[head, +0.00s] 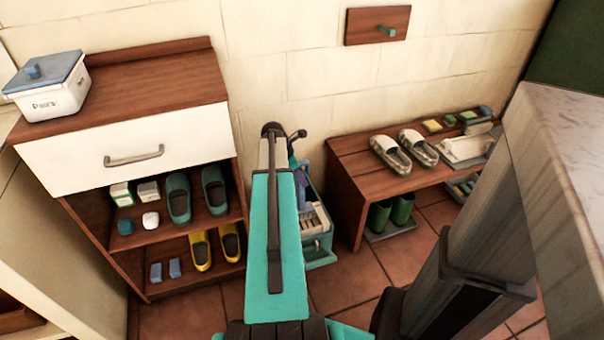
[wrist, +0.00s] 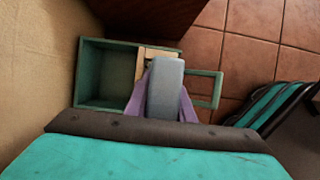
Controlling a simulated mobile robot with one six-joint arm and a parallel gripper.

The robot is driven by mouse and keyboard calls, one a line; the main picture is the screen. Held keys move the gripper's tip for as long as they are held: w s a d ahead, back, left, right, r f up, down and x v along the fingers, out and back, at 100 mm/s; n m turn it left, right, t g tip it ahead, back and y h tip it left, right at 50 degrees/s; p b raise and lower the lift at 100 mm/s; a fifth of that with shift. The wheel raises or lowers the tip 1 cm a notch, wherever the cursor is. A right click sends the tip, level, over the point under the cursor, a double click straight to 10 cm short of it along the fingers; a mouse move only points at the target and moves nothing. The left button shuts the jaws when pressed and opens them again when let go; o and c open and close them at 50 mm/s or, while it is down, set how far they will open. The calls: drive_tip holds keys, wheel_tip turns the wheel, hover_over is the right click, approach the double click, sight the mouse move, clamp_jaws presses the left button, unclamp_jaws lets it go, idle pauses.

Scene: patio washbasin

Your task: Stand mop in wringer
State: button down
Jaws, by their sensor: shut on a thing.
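My gripper (wrist: 164,100), with purple fingers, is shut on a grey-blue block-like part in the wrist view, which I take to be the mop (wrist: 166,82). The teal bucket with the wringer (wrist: 92,75) lies beneath it, with an open compartment at left and a pale wringer part (wrist: 152,53) behind the mop. The mop overlaps the wringer in this view; I cannot tell whether they touch. In the head view, the bucket (head: 319,250) stands on the floor between cabinet and bench, and my arm hides most of the gripper and mop.
A wooden cabinet (head: 130,85) with shoes stands left of the bucket. A wooden bench (head: 348,165) with striped slippers (head: 390,155) stands right, with green boots (head: 390,212) under it. A peg board (head: 377,25) hangs on the wall. Tiled floor (head: 345,285) is free in front.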

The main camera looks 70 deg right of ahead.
sight(301, 189)
drive_tip(key=shift+f+b, duration=0.35)
drive_tip(key=shift+f, duration=3)
drive_tip(key=c, duration=1.4)
unclamp_jaws()
drive_tip(key=shift+c, duration=0.2)
drive_tip(key=p+v, duration=0.2)
drive_tip(key=v, duration=1.1)
drive_tip(key=shift+w+r, duration=0.2)
drive_tip(key=shift+r, duration=0.1)
drive_tip(key=shift+s+a, duration=0.1)
